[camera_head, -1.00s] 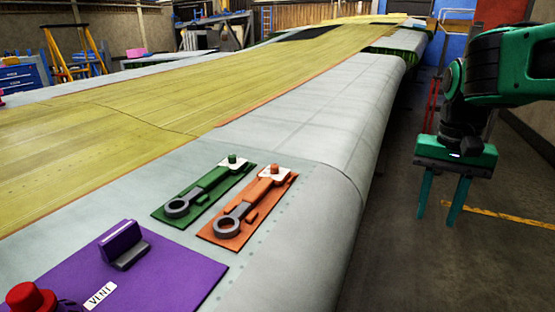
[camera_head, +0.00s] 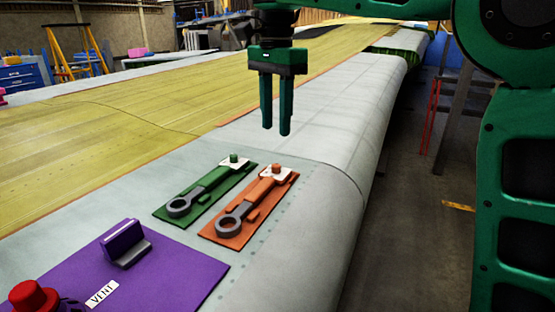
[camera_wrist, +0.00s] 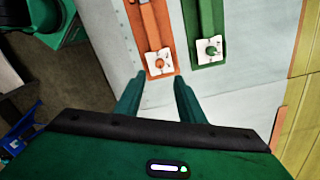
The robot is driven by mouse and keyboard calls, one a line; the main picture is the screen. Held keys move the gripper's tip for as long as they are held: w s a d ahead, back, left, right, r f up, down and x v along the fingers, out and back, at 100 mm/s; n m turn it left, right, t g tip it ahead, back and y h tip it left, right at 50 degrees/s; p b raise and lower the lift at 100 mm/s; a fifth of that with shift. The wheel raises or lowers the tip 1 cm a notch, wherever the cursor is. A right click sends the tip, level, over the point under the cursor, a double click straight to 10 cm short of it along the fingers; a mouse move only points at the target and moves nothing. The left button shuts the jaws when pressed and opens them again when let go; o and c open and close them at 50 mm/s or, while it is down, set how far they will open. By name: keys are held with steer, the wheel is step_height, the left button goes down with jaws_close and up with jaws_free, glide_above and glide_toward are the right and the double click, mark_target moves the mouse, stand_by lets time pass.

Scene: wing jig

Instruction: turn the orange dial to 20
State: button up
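The orange dial (camera_head: 277,169) is a small knob on a white marked face at the far end of an orange plate (camera_head: 228,240). It also shows in the wrist view (camera_wrist: 160,63), just beyond my fingertips and between their lines; its scale is too small to read. My gripper (camera_head: 276,131) points down above the wing, higher than the dial and apart from it. Its two fingers are spread with nothing between them, as the wrist view (camera_wrist: 156,84) also shows.
A green plate (camera_head: 160,214) with a green knob (camera_head: 233,158) lies left of the orange one. Both plates carry a grey ring-ended bar. A purple plate (camera_head: 190,285) with a red knob (camera_head: 34,298) is nearer. The wing surface (camera_head: 330,110) beyond is bare.

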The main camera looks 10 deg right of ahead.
mark_target(276, 165)
steer(key=shift+f, duration=4.9)
steer(key=shift+c, duration=0.6)
